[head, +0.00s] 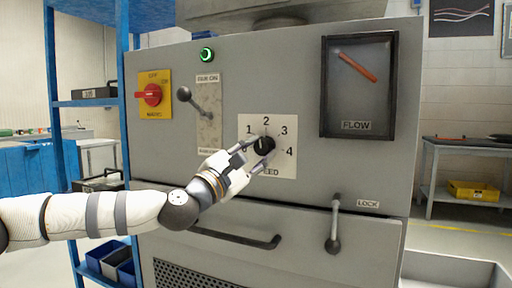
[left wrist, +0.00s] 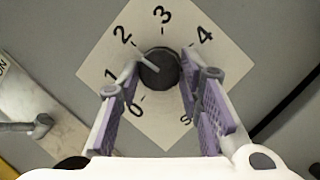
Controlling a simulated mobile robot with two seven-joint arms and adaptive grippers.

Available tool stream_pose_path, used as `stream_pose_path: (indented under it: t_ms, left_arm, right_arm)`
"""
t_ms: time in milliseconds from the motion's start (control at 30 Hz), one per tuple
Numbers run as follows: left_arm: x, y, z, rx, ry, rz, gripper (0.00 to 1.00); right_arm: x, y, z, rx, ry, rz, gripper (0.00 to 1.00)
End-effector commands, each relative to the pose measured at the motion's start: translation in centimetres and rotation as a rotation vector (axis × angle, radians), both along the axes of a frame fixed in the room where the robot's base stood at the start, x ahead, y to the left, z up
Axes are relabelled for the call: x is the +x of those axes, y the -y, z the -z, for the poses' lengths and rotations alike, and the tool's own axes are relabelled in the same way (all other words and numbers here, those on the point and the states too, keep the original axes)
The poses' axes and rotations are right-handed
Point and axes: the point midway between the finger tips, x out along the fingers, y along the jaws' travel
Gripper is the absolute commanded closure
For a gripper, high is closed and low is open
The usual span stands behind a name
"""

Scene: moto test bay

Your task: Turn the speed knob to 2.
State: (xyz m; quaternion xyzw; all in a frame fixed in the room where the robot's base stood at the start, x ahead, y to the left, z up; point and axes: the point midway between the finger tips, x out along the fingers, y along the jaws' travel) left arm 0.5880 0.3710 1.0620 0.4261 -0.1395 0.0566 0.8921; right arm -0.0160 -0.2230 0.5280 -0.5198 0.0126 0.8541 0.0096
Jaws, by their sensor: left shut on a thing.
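The speed knob (head: 264,145) is round and black, on a pale square plate (head: 285,165) numbered around it, with 2 at the top in the head view. My left gripper (head: 256,151) reaches it from the lower left and is shut on it, a finger on either side. In the left wrist view the knob (left wrist: 159,70) sits between the purple-padded fingers (left wrist: 158,80). Its pale pointer line is aimed close to the 2, perhaps slightly to the 1 side. The gripper partly hides the 0 and the SPEED label in the head view. My right gripper is not in view.
On the same grey panel are a red mains switch (head: 150,95) on a yellow plate, a lever (head: 191,98), a green-lit button (head: 207,54), a flow gauge (head: 359,84) and a lock lever (head: 334,226). A drawer handle (head: 235,239) juts out below my left gripper.

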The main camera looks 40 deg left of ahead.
Motion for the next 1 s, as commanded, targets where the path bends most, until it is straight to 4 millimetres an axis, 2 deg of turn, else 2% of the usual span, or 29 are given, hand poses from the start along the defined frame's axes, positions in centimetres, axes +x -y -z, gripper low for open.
stream_pose_path:
  t_ms: [300, 800, 833, 900, 1000]
  left_arm:
    - [-0.06, -0.07, -0.23, 0.099, -0.022, 0.0, 0.95]
    - [-0.02, -0.11, -0.08, 0.116, -0.027, 0.0, 0.95]
    - [-0.02, -0.11, -0.08, 0.116, -0.027, 0.0, 0.65]
    - [-0.02, -0.11, -0.08, 0.116, -0.027, 0.0, 0.49]
    - [-0.02, -0.1, -0.08, 0.116, -0.027, 0.0, 0.47]
  right_arm:
    - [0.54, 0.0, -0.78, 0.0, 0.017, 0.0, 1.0]
    - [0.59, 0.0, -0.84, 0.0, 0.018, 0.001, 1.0]
    - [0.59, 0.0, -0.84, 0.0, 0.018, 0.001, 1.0]
    - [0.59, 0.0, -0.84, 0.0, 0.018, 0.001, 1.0]
    - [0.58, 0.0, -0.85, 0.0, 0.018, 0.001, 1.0]
